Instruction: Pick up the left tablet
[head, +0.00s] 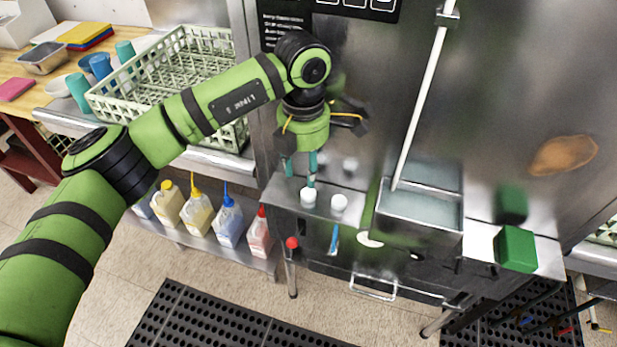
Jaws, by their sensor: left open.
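Two white round tablets sit side by side on the narrow steel ledge (272,190) at the front of the machine. The left tablet (308,197) is close to the right tablet (339,203), with a small gap between them. My left gripper (301,170) points down over the ledge, open and empty. Its teal-tipped fingers are spread. The right-hand finger is just above and behind the left tablet in the picture; I cannot tell if they touch. My right gripper is not in view.
A steel basin (420,208) with a white pole (420,100) stands right of the tablets. A green block (517,249) is farther right. A pale green dish rack (170,75) is at upper left. Several bottles (198,215) stand on the lower shelf.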

